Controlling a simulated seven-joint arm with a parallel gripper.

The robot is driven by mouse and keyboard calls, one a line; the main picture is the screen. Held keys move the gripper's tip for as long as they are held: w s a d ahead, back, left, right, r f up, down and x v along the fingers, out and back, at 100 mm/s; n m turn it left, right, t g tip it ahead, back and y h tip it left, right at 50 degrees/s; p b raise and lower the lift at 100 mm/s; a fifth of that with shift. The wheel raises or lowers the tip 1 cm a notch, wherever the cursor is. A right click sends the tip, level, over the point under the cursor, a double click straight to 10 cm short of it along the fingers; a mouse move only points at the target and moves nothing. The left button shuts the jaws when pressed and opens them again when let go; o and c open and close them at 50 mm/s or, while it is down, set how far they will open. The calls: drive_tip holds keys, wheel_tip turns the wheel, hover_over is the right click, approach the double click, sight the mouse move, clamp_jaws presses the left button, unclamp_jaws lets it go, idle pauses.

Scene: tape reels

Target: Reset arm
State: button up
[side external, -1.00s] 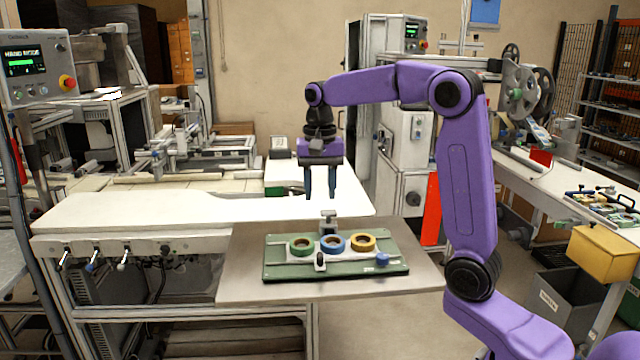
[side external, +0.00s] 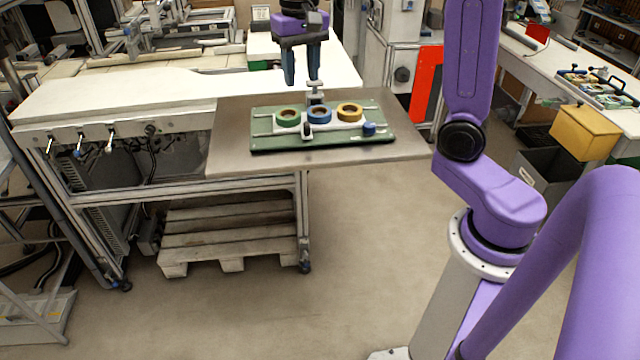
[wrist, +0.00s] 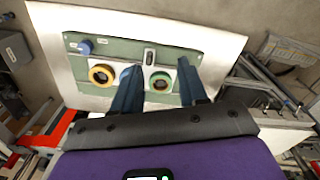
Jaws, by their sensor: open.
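My gripper (side external: 301,80) is open and empty, pointing down above the back part of the green fixture board (side external: 372,141). On the board sit a green tape reel (side external: 288,121), a blue tape reel (side external: 319,119) and a yellow tape reel (side external: 350,117), side by side in a row. In the wrist view the fingers (wrist: 160,82) reach over the board. There the yellow reel (wrist: 101,85) and the green reel (wrist: 160,88) show, and one finger partly hides the blue reel (wrist: 126,76).
The board lies on a grey metal plate (side external: 232,146) at the end of a long white bench (side external: 120,92). A yellow bin (side external: 584,132) is at the right. Open floor lies in front.

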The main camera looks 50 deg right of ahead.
drive_tip(key=s+a+f+n, duration=0.2)
drive_tip(key=s+a+n, duration=0.2)
drive_tip(key=s, duration=0.2)
drive_tip(key=s+a+f+n, duration=0.2)
drive_tip(key=s+a+n, duration=0.1)
drive_tip(key=s+n, duration=0.3)
drive_tip(key=s+f+n, duration=0.2)
drive_tip(key=s+n, duration=0.1)
drive_tip(key=s, duration=0.4)
drive_tip(key=s+d+f+n, duration=0.1)
drive_tip(key=s+f+n, duration=0.2)
drive_tip(key=s, duration=0.4)
drive_tip(key=shift+s+f+n, duration=0.3)
drive_tip(key=shift+s+n, duration=0.1)
drive_tip(key=shift+n, duration=0.4)
